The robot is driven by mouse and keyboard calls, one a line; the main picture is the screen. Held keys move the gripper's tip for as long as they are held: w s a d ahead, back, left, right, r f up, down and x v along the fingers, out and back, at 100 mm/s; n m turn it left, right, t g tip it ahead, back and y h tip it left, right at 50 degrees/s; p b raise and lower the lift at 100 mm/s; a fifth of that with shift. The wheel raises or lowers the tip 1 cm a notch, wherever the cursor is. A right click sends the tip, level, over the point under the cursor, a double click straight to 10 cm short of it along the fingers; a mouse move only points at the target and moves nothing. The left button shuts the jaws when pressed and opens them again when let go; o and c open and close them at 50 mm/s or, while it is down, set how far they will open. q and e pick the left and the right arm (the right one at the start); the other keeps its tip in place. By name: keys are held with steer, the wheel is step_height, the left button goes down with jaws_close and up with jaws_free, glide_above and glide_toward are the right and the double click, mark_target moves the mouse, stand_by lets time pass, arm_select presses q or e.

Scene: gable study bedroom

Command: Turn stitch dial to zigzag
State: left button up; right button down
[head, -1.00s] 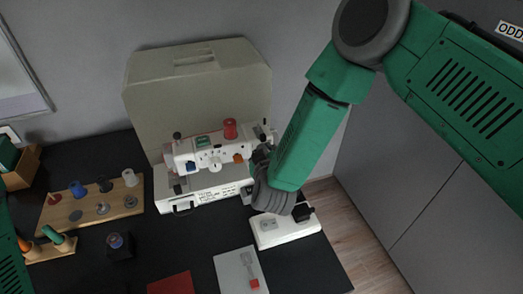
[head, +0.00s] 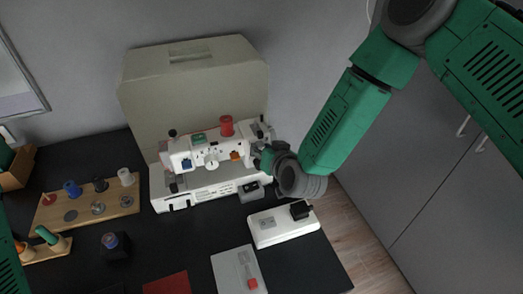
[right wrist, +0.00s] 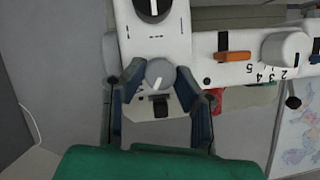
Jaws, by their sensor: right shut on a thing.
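The white sewing machine (head: 208,180) stands on the black table in front of its beige cover. My right gripper (head: 263,158) reaches its right end from the right. In the right wrist view, the right gripper's fingers (right wrist: 160,78) are shut around a grey dial (right wrist: 158,72) with a white pointer line. A black dial (right wrist: 152,8) lies above it. A white numbered dial (right wrist: 286,47) and an orange lever (right wrist: 233,57) are to the right. In the head view, the held dial is hidden by the gripper. My left gripper is out of view; only its green arm shows at the left edge.
A red spool (head: 227,126) stands on top of the machine. A wooden spool board (head: 90,206) is at left. A red sheet (head: 167,284) and a grey card (head: 238,268) lie in front.

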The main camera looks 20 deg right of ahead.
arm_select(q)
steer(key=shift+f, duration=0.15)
arm_select(e)
steer(key=shift+s+f, duration=0.25)
steer(key=shift+f, duration=0.1)
steer(key=c, duration=1.4)
jaws_free()
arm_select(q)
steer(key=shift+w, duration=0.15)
arm_select(e)
steer(key=shift+o, duration=0.6)
steer(key=shift+w+r, duration=0.1)
steer(key=shift+w, duration=0.1)
steer(key=shift+r, duration=0.1)
steer(key=v, duration=1.1)
steer(key=shift+s+d, duration=0.2)
steer(key=shift+s, duration=0.2)
